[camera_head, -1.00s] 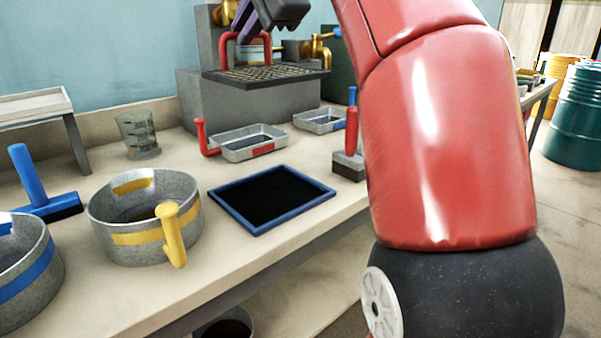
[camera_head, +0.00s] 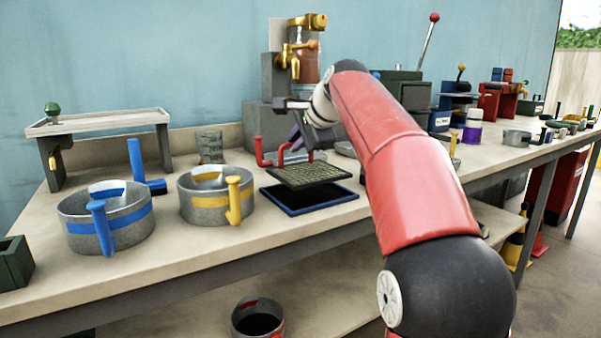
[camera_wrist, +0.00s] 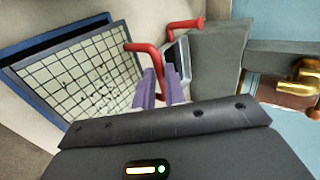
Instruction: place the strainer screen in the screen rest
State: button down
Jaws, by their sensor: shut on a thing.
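The strainer screen (camera_head: 308,177) is a dark-framed wire mesh with a red handle. My gripper (camera_head: 308,146) is shut on that handle. In the wrist view my purple fingers (camera_wrist: 160,88) close around the handle beside the mesh (camera_wrist: 80,72). The screen rest (camera_head: 318,203) is a blue-framed black flat tray on the bench. The screen hangs above it, roughly level, with a gap showing at the front. In the wrist view the blue rim (camera_wrist: 38,108) shows past the mesh along the left and top; the mesh hides most of the rest.
A yellow-banded pot (camera_head: 203,207) and a blue-banded pot (camera_head: 85,238) stand left of the rest. A metal tray with a red handle (camera_head: 260,154) is close behind the screen. A grey block with a brass tap (camera_head: 297,48) stands at the back.

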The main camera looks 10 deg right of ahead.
aim_at(297, 168)
jog(key=shift+f+b, duration=2.2)
jog(key=shift+f, duration=0.15)
jog(key=shift+r, duration=0.1)
jog(key=c, duration=1.5)
grip_release()
jog(key=shift+o, duration=0.2)
jog(key=shift+r, duration=0.15)
jog(key=p+v, duration=0.1)
jog(key=v, duration=1)
jog(key=shift+s+d, duration=0.15)
jog(key=shift+s, duration=0.25)
